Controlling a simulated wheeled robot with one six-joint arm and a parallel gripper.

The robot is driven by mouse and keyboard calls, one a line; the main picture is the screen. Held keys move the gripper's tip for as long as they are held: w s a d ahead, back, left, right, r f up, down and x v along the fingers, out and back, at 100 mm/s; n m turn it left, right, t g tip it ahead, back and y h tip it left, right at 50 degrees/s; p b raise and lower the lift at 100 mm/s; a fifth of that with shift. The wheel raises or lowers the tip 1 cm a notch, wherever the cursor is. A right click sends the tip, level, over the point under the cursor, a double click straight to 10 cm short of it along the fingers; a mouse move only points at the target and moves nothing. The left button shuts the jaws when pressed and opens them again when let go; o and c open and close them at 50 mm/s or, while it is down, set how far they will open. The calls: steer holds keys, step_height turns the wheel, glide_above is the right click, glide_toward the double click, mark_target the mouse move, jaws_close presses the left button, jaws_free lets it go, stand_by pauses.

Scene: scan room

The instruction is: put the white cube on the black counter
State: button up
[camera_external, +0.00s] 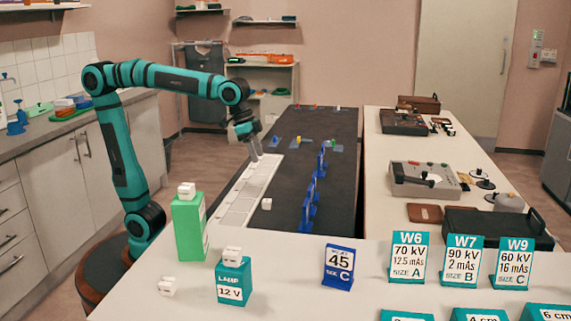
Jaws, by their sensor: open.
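A small white cube (266,204) rests on the dark surface of the black counter (325,150), close to its left edge beside a pale strip. My gripper (256,155) is open, points downward and is apart from this cube, farther back near the counter's left edge. I see nothing between its fingers, though they are small in this view. Other white blocks are in view: one on a green box (190,226), one on a teal lamp box (233,279), and a white block (167,286) on the front white table.
Upright blue pieces (312,190) stand in a row along the black counter. A pale slotted strip (245,192) runs along its left edge. Labelled teal cards (409,258) and a blue card (339,268) stand on the front table. The right bench holds grey devices (425,180).

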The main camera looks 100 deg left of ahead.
steer(key=s+a+r+t, duration=0.2)
steer(key=s+r+t, duration=0.4)
steer(key=s, duration=0.3)
steer(key=s+a+r+t, duration=0.3)
steer(key=s+r+t, duration=0.3)
steer(key=s, duration=0.3)
steer(key=shift+s+t, duration=0.4)
steer(key=shift+t, duration=0.4)
